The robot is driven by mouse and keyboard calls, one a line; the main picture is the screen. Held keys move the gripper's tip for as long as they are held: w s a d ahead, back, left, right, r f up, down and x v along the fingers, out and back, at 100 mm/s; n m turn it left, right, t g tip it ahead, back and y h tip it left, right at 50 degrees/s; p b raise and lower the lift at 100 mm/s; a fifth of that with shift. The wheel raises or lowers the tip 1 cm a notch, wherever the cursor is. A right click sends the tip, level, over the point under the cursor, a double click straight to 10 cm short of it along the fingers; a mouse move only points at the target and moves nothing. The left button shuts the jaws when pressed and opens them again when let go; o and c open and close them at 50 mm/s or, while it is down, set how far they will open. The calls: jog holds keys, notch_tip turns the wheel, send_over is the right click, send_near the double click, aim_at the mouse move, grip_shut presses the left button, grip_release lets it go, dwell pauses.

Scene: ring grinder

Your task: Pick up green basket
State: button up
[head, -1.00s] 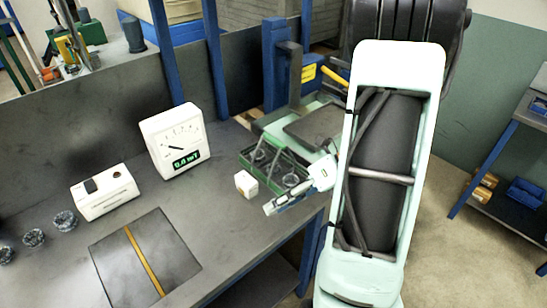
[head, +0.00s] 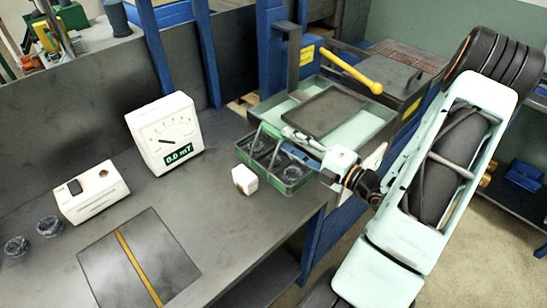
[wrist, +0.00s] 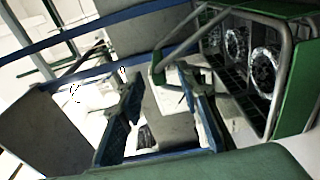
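The green basket (head: 291,186) stands at the right end of the grey workbench, with a wire handle and dark rings inside. In the wrist view the basket (wrist: 303,75) fills the right side, its grey tube handle (wrist: 182,48) reaching toward the fingers. My gripper (head: 288,141) is over the basket in the head view, reaching in from the right. In the wrist view my gripper (wrist: 160,85) is open, its two blue-grey fingers apart. The handle's bent corner shows near the fingertips; I cannot tell whether it is between them or touching.
A white cube (head: 244,180) sits just left of the basket. A white gauge (head: 164,134), a white box (head: 91,192) and a dark plate (head: 140,258) lie further left. A machine with a tray (head: 327,110) and a yellow lever (head: 350,72) stands behind the basket.

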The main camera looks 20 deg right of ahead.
aim_at(261, 124)
jog(key=x, duration=0.6)
jog(key=shift+w+a+r+p, duration=0.1)
jog(key=shift+w+r+p, duration=0.05)
jog(key=shift+w+p, duration=0.2)
grip_shut()
jog(key=shift+r, duration=0.1)
